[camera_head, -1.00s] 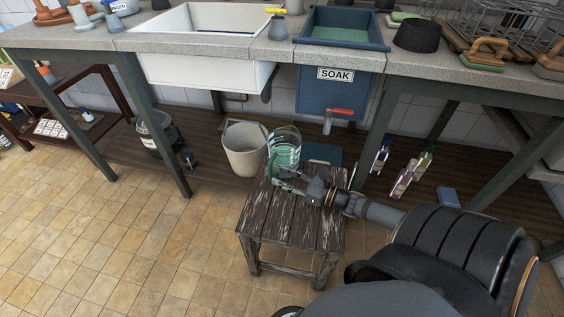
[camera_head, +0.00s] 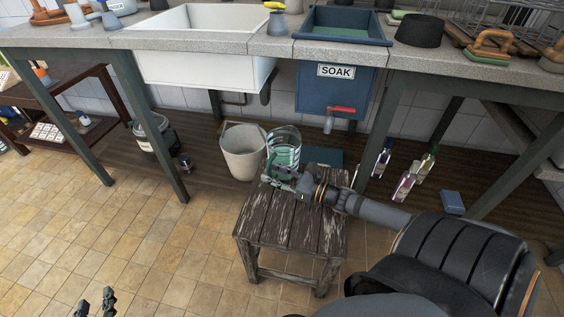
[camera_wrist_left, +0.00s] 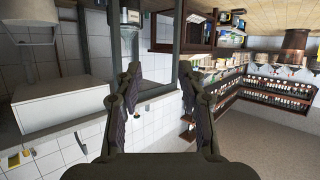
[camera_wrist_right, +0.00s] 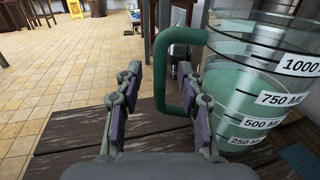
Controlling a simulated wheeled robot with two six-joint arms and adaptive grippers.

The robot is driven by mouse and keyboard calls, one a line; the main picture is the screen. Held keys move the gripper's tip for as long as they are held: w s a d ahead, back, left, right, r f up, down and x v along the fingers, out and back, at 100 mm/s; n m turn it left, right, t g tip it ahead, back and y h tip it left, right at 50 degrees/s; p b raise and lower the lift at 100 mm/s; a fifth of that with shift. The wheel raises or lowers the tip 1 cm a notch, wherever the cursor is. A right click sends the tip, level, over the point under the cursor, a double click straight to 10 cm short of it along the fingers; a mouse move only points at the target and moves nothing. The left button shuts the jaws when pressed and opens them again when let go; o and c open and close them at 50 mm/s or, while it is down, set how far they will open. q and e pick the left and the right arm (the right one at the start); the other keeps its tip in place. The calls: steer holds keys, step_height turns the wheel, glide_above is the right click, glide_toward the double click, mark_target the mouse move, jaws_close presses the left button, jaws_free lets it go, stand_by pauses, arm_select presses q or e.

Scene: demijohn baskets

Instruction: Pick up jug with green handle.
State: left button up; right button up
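The clear jug (camera_head: 284,146) with a green handle (camera_head: 271,168) stands upright on the far end of a worn wooden stool. In the right wrist view the jug (camera_wrist_right: 262,85) is at the right, with volume labels, and its handle (camera_wrist_right: 162,75) faces the gripper. My right gripper (camera_head: 274,177) is at the handle. In the right wrist view my right gripper (camera_wrist_right: 160,72) is open, with the handle between its fingers in the picture; I cannot tell whether they touch it. My left gripper (camera_head: 95,298) is low at the left, open and empty; the left wrist view shows its fingers apart (camera_wrist_left: 159,75).
The stool (camera_head: 290,228) is otherwise bare. A pale bucket (camera_head: 242,158) stands just behind left. A blue SOAK tub (camera_head: 333,95) with a red-handled tap hangs above right. The tiled floor at the left is clear.

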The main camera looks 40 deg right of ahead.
steer(key=shift+w+a+b, duration=0.2)
steer(key=shift+w+b, duration=0.2)
steer(key=shift+b, duration=0.15)
steer(key=shift+w+a+b, duration=0.2)
steer(key=shift+w+b, duration=0.15)
steer(key=shift+b, duration=0.1)
arm_select(q)
step_height(320, 180, up, 20)
steer(key=w+t, duration=0.1)
steer(key=t, duration=0.8)
steer(key=shift+w+a+m+h, duration=0.15)
steer(key=shift+w+m+h, duration=0.15)
steer(key=shift+w, duration=0.1)
arm_select(e)
steer(key=shift+c, duration=0.4)
arm_select(q)
steer(key=shift+f, duration=0.1)
arm_select(e)
jaws_close()
steer(key=shift+r, duration=0.1)
